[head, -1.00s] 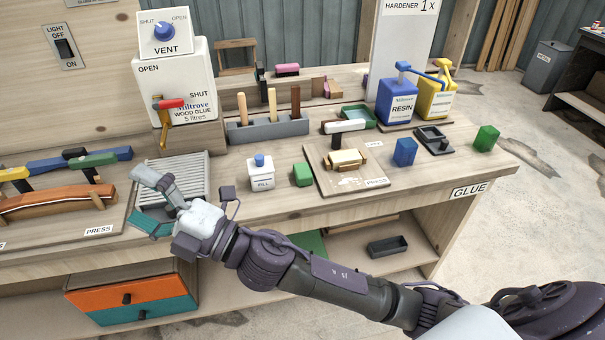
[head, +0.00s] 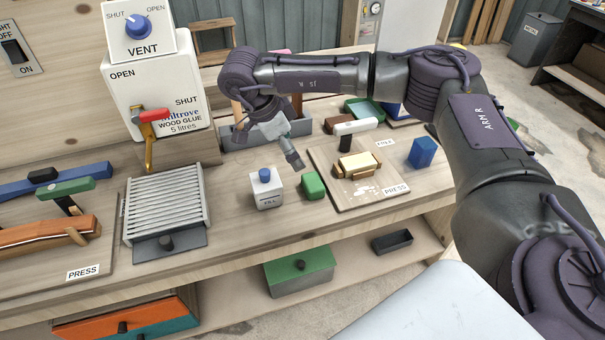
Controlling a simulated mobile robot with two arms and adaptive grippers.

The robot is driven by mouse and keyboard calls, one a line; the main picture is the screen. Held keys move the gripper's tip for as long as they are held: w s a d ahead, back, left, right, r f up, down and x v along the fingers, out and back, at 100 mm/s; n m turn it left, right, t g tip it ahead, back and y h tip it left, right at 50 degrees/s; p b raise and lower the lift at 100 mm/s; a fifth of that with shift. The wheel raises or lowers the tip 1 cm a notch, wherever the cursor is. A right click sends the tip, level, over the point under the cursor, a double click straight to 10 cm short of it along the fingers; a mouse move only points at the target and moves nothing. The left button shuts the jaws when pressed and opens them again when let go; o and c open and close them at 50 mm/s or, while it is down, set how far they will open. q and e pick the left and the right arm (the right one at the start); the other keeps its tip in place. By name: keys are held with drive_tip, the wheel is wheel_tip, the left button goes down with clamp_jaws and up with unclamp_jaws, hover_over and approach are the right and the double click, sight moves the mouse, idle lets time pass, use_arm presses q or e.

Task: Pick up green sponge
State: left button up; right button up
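A small green block (head: 313,186), which looks like the sponge, lies on the bench between the white bottle marked FILL (head: 266,188) and the right press board. My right arm comes in from the right, arches over the bench and points down. My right gripper (head: 294,162) hangs just above and behind the green block, apart from it as far as I can see. Its fingers are small and seen at an angle, so I cannot tell whether they are open. Nothing shows held in it. My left gripper is not in view.
A slatted grey unit (head: 165,207) stands left of the bottle. The press board (head: 335,198) holds a clamp and a tan piece. A blue block (head: 422,153) lies to the right. The tool holder (head: 235,138) stands behind my gripper.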

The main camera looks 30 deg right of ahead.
drive_tip(key=p, duration=0.1)
hover_over(312, 181)
drive_tip(key=a, duration=0.2)
wheel_tip(312, 181, down, 5)
drive_tip(key=shift+s+a+f, duration=0.1)
drive_tip(key=shift+a+f, duration=0.05)
drive_tip(key=p+x, duration=0.1)
drive_tip(key=x, duration=0.2)
drive_tip(key=shift+w, duration=0.2)
drive_tip(key=p+x, duration=0.1)
drive_tip(key=x, duration=0.2)
drive_tip(key=shift+w+f, duration=0.1)
drive_tip(key=shift+f, duration=0.55)
drive_tip(key=shift+c, duration=0.3)
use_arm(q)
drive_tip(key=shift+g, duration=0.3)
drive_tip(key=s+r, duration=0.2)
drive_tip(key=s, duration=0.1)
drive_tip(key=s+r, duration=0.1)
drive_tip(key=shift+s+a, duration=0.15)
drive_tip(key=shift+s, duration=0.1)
use_arm(e)
drive_tip(key=c, duration=1)
